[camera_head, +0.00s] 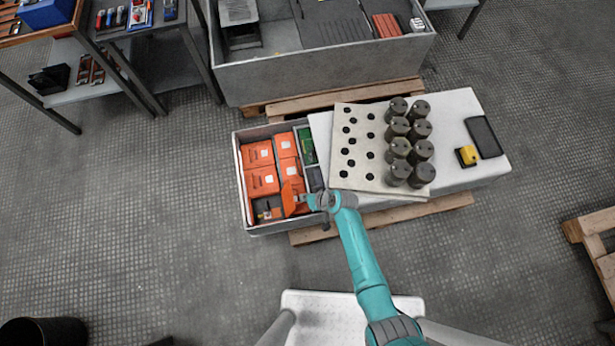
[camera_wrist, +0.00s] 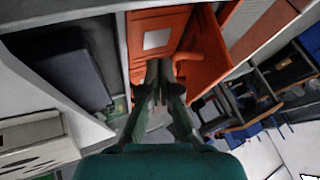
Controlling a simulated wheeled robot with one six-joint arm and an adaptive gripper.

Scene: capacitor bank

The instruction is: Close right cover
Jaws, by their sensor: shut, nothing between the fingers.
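An orange cover (camera_head: 289,198) stands open and tilted up at the lower right of the orange units in the grey box (camera_head: 241,190). In the wrist view an orange flap with a handle (camera_wrist: 208,52) stands open beside an orange panel with a white label (camera_wrist: 156,39). My gripper (camera_head: 317,201) is at the right of the open cover. In the wrist view my gripper (camera_wrist: 160,80) is shut and empty, its tips close to the flap's handle. I cannot tell whether they touch. The arm hides part of the box's right side.
Several dark capacitors (camera_head: 397,148) stand on a perforated plate (camera_head: 356,120) right of the box. A yellow device (camera_head: 467,156) and a black tablet (camera_head: 483,137) lie farther right. A large grey bin (camera_head: 320,68) stands behind. Floor to the left is clear.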

